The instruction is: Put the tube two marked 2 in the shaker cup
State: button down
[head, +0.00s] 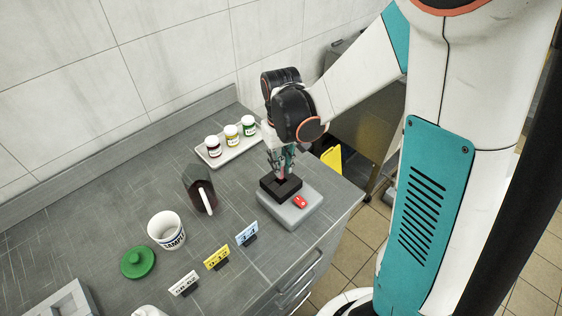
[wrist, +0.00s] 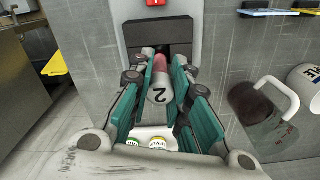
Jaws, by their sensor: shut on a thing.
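My gripper (head: 282,170) is shut on the tube marked 2 (wrist: 159,92). In the wrist view the tube shows a white end with a black 2 and a pinkish-red part between the teal fingers (wrist: 160,98). The black shaker cup (head: 268,192) sits on a grey base (head: 308,208) with a red switch (head: 300,201). It also shows in the wrist view (wrist: 131,34). The tube's red end is at the cup's dark opening. I cannot tell how deep it is in the cup. The fingers hide most of the tube in the head view.
A white tray (head: 215,163) with three lidded jars stands behind the shaker. A dark pitcher (head: 195,183) with a white handle, a white SAMPLE cup (head: 165,230), a green lid (head: 138,262) and several small signs (head: 216,257) stand left. The counter's edge is close right.

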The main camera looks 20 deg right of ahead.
aim_at(281, 159)
jog(key=shift+f+b, duration=1.15)
jog(key=shift+f, duration=0.35)
jog(key=c, duration=0.9)
grip_release()
jog(key=shift+c, duration=0.2)
jog(key=shift+r, duration=0.15)
jog(key=shift+r+p, duration=2.05)
jog(key=shift+r, duration=0.85)
jog(key=shift+r, duration=0.1)
